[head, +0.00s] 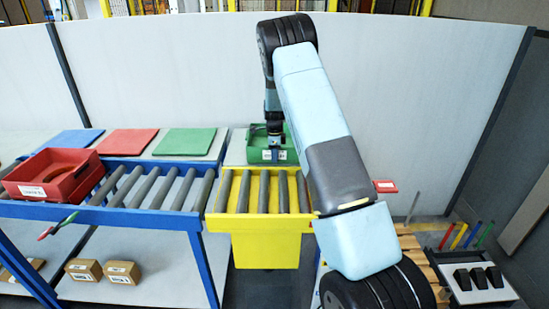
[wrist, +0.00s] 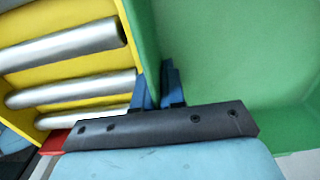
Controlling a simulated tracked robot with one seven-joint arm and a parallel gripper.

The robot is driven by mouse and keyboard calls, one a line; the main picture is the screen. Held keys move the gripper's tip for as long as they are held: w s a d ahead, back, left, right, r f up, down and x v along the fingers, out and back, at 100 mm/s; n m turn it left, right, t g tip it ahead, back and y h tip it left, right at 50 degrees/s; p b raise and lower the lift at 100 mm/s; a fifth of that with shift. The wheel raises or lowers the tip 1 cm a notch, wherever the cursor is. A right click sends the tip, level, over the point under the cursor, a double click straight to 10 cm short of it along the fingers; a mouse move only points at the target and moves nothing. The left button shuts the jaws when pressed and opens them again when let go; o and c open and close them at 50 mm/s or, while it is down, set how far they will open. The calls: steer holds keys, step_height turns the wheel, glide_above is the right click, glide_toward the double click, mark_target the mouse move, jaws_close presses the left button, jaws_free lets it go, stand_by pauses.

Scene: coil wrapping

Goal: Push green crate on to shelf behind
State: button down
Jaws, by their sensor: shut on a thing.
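The green crate (head: 257,157) sits just behind the yellow roller section, over the grey shelf (head: 236,148), with a white label on its front wall. How much of it rests on the shelf is hard to tell. My gripper (head: 275,144) reaches down to the crate from above. In the wrist view, my gripper's blue fingers (wrist: 159,88) are shut on a wall of the green crate (wrist: 225,55), one on each side. The crate's inside fills the right of that view. My arm hides what lies right of the crate in the head view.
The yellow roller section (head: 264,224) stands in front of the crate, its rollers empty. A blue roller conveyor (head: 150,217) to the left carries a red crate (head: 55,177). Blue (head: 73,141), red (head: 126,142) and green (head: 186,142) mats lie behind. A grey partition (head: 160,75) closes the back.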

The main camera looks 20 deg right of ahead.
steer(key=shift+w+d, duration=0.3)
steer(key=shift+w, duration=0.65)
steer(key=c, duration=1.1)
jaws_free()
step_height(320, 180, up, 14)
steer(key=shift+f, duration=0.15)
